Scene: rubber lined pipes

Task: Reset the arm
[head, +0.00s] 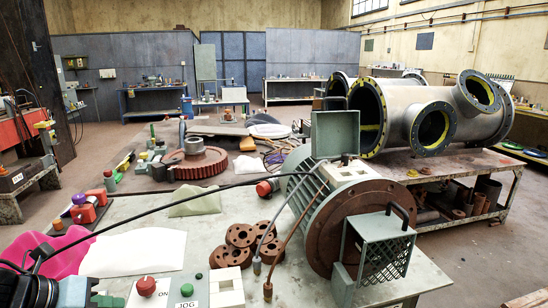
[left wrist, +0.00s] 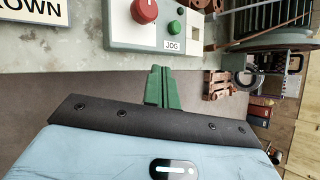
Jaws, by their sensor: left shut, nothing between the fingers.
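My left gripper (head: 110,300) shows at the lower left edge of the head view, low beside the front of the worktable. In the left wrist view its green fingers (left wrist: 158,86) are together and hold nothing. They point at the control box (left wrist: 165,25) with a red knob and a green JOG button, and stay a little apart from it. The same control box shows in the head view (head: 165,291), just right of the gripper. My right gripper is in neither view.
The worktable (head: 215,235) carries a large flanged motor (head: 330,200), rusty ring parts (head: 240,240), a pink tray (head: 65,250) and white paper (head: 133,252). Floor is clear at the lower right.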

